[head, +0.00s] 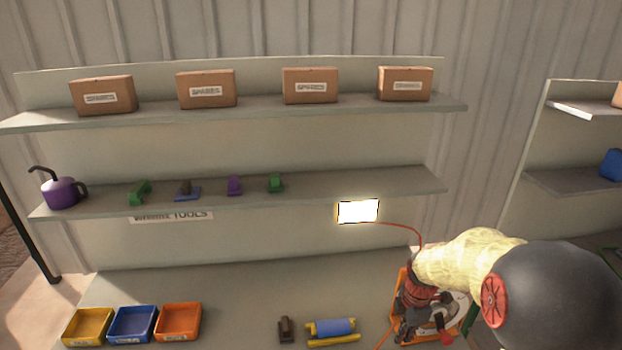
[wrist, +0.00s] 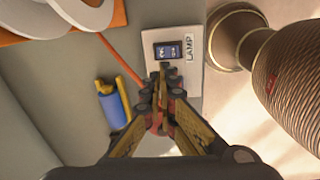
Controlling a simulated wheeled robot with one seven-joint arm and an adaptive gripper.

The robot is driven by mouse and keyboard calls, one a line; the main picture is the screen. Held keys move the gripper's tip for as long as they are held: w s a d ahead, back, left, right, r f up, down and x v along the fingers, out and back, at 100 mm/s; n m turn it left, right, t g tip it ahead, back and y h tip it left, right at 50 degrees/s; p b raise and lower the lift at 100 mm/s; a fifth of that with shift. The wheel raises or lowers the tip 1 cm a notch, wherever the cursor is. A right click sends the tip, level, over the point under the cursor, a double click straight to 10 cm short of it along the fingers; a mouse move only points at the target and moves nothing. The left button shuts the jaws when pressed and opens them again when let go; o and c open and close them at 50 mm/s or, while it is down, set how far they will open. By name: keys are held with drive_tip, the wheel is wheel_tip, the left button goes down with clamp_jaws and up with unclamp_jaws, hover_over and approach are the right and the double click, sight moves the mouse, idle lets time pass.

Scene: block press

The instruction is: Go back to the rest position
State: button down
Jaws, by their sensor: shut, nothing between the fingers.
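My gripper (wrist: 164,72) is shut and empty in the wrist view. Its fingertips are at the lower edge of a dark blue switch (wrist: 168,50) on a pale plate (wrist: 192,80) labelled LAMP. I cannot tell whether the tips touch the switch. In the head view my arm (head: 465,258) reaches in from the right, and the gripper end is hard to make out against the orange-framed item. The lamp panel (head: 357,211) under the middle shelf glows bright white.
An orange-framed item (head: 400,282) sits by my arm. A blue roller (head: 331,327) on a yellow holder and a brown-handled block (head: 286,330) lie left of it. Yellow (head: 70,338), blue (head: 118,335) and orange (head: 164,334) bins stand at the far left. The shelves hold boxes and small tools.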

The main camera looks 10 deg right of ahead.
drive_tip(key=s+a+r+m+t+b, duration=0.2)
drive_tip(key=s+a+r+m+b, duration=0.3)
drive_tip(key=s+m, duration=0.3)
drive_tip(key=s+a+r+m+t+b, duration=0.3)
drive_tip(key=s+a+r+m+b, duration=0.3)
drive_tip(key=s, duration=0.7)
wheel_tip(320, 180, up, 2)
drive_tip(key=a+m, duration=0.1)
drive_tip(key=m, duration=0.2)
drive_tip(key=shift+s+r+m, duration=0.25)
drive_tip(key=shift+m, duration=0.05)
